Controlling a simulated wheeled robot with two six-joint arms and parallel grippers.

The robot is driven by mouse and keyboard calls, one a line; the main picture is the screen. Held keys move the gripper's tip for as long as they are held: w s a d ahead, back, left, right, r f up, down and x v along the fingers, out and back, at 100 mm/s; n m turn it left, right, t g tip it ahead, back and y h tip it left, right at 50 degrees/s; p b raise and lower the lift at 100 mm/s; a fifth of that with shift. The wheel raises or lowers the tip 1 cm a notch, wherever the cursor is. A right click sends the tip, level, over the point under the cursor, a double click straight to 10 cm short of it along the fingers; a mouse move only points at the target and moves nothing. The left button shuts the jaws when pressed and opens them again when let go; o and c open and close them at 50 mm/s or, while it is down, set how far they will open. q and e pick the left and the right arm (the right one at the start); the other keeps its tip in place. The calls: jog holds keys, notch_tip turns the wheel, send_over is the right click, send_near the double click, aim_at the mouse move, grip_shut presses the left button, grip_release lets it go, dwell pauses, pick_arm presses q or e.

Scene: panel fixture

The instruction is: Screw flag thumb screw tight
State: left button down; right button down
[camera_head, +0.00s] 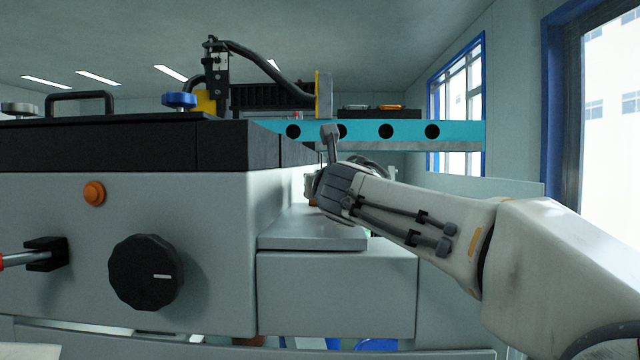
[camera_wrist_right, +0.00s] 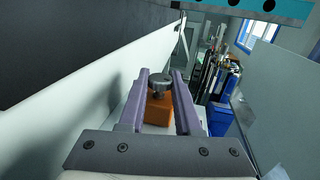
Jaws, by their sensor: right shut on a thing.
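In the right wrist view, the thumb screw (camera_wrist_right: 159,84) shows as a grey metal head above an orange block (camera_wrist_right: 158,110). My right gripper (camera_wrist_right: 161,88) has its two purple fingers on either side of the screw head and is shut on it. The screw's shank and the exact finger contact are hard to make out. In the head view, my right gripper (camera_head: 312,186) reaches in from the right, close to the side of the grey panel fixture (camera_head: 215,230), above a grey ledge (camera_head: 312,232). There the screw is hidden by the gripper. My left gripper is not in view.
The fixture's front has a black dial (camera_head: 146,272), an orange button (camera_head: 94,193) and a red-tipped lever (camera_head: 40,256). A blue knob (camera_head: 179,100) stands on top. A teal beam (camera_head: 460,134) with round holes crosses behind. The fixture wall runs close along the gripper's left.

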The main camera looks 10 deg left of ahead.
jog(key=c, duration=0.6)
grip_release()
jog(key=shift+s, duration=0.1)
jog(key=shift+s+d, duration=0.15)
jog(key=shift+s, duration=0.15)
jog(key=b+v, duration=0.2)
jog(key=v, duration=0.7)
jog(key=shift+s+d, duration=0.15)
jog(key=shift+s, duration=0.15)
